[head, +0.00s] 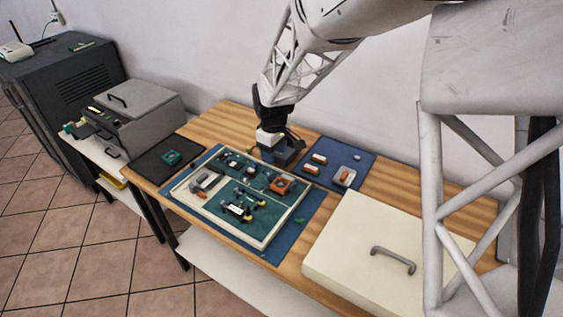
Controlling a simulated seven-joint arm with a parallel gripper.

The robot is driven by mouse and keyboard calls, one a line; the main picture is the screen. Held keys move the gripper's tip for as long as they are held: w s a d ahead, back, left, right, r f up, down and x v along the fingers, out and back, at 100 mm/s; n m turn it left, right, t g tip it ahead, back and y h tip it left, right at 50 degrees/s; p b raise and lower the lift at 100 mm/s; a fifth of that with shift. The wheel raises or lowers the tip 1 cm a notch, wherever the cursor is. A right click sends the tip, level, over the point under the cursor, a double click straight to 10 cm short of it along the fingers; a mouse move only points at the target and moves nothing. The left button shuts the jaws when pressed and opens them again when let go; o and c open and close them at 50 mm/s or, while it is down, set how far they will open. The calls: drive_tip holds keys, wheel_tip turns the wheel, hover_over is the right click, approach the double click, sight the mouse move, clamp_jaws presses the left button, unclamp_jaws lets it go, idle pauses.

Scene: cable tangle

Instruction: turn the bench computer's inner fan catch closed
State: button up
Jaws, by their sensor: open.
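The bench computer (266,243) lies open as a shallow cream-framed case with a green board inside. An orange square part (281,184), which looks like the fan, sits toward the right side of the board. The inner fan catch is too small to make out, so I cannot tell how it is turned. My gripper (284,160) points down at the back edge of the case, behind the orange part. It is open, and I see nothing held in it. Its fingertips are small and dark, and I cannot tell whether they touch anything.
A cream lid with a handle (345,240) lies at the right. A black mat (150,160) with a green chip lies left. A grey lidded machine (150,105) stands beyond.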

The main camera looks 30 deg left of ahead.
sight(270, 174)
drive_tip(key=shift+s+a+f, duration=0.25)
drive_tip(key=shift+a+f, duration=0.25)
drive_tip(key=shift+a, duration=0.25)
drive_tip(key=shift+f, duration=0.15)
drive_tip(key=shift+f, duration=3.7)
drive_tip(key=c, duration=0.9)
